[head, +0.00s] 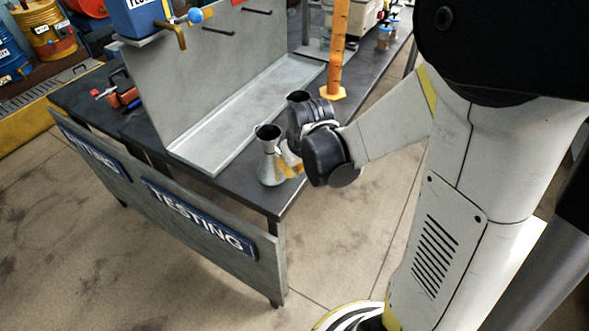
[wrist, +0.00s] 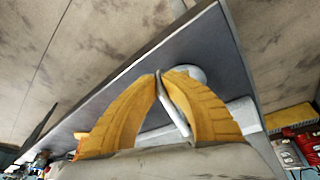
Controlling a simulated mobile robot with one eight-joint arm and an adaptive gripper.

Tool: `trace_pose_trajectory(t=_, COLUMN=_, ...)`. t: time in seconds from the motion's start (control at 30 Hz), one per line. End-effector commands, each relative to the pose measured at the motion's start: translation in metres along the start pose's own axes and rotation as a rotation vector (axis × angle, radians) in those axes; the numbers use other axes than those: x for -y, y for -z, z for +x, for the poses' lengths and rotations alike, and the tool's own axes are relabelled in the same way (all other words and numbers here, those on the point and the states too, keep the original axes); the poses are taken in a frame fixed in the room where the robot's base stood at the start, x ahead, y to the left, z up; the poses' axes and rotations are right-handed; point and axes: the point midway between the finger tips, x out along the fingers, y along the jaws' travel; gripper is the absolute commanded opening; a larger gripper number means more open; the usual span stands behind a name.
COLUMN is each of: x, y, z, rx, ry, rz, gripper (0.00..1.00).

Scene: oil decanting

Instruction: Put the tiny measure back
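A grey metal measure (head: 268,160) with a narrow neck and dark flared mouth shows upright near the bench's front corner, just left of my gripper. My gripper (head: 290,165) reaches in from the right with yellow fingers against the front measure. In the wrist view the fingers (wrist: 160,78) nearly meet on a thin grey strip (wrist: 173,103), seemingly its handle. A pale round disc (wrist: 190,74) shows partly behind the right finger. Whether the measure touches the bench is unclear.
The dark bench (head: 235,187) has a pale shallow tray (head: 205,155) along an upright grey panel (head: 215,65). An orange cylinder (head: 338,50) stands beyond my gripper. A TESTING sign board (head: 195,222) fronts the bench.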

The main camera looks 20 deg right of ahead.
Motion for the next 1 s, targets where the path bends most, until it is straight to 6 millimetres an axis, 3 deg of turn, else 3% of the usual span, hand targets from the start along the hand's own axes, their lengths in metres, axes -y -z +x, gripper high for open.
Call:
trace_pose_trajectory(t=0.07, x=0.000, y=-0.001, z=0.004, rx=0.000, ry=0.000, rz=0.000, gripper=0.00)
trace_pose_trajectory(t=0.13, x=0.000, y=-0.001, z=0.003, rx=0.000, ry=0.000, rz=0.000, gripper=0.22)
trace_pose_trajectory(t=0.17, x=0.000, y=-0.001, z=0.003, rx=0.000, ry=0.000, rz=0.000, gripper=0.27)
trace_pose_trajectory(t=0.57, x=0.000, y=0.001, z=-0.005, rx=0.000, ry=0.000, rz=0.000, gripper=0.27)
trace_pose_trajectory(t=1.0, x=0.000, y=0.001, z=-0.098, rx=0.000, ry=0.000, rz=0.000, gripper=0.27)
